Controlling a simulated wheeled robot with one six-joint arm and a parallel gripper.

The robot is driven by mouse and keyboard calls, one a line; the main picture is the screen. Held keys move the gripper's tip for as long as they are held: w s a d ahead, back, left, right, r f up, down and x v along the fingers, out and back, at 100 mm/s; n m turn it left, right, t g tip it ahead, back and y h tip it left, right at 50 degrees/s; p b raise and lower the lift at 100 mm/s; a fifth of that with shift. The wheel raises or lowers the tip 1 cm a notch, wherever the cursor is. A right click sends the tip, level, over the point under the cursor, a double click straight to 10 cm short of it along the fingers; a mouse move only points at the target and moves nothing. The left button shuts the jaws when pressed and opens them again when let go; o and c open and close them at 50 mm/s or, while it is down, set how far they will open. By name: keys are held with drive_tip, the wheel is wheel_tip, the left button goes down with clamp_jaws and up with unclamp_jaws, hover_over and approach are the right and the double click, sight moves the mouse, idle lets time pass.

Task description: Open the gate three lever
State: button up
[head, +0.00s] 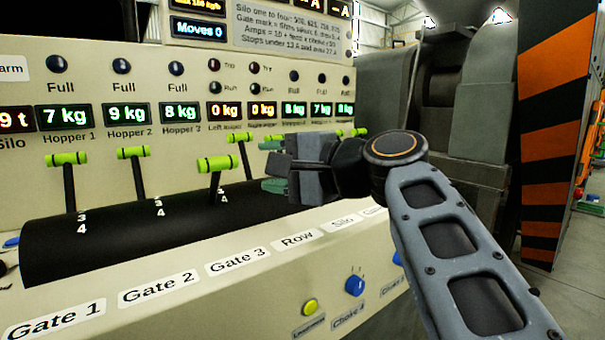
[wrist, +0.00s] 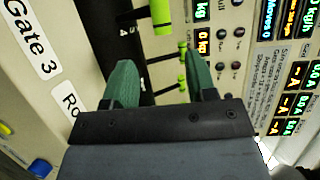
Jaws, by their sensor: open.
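The gate three lever has a bright green bar handle (head: 217,163) on a dark stalk, above the Gate 3 label (head: 237,260). It leans nearer to me than the levers beside it. My gripper (head: 275,164) is to the right of this handle, pointing left, with a gap between them. In the wrist view my gripper (wrist: 160,80) is open, its two green fingers apart and empty. A large green handle, apparently the gate three one (wrist: 161,18), shows beyond the fingertips, between their lines. Its upper end is cut off by the frame.
The Gate 1 handle (head: 67,158) and Gate 2 handle (head: 133,152) stand to the left. The neighbouring Row handle (head: 238,135) is just behind to the right. More levers are partly hidden behind my gripper. Knobs such as the blue one (head: 355,286) sit on the front panel.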

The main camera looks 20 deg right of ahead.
drive_tip(key=shift+v, duration=2.8)
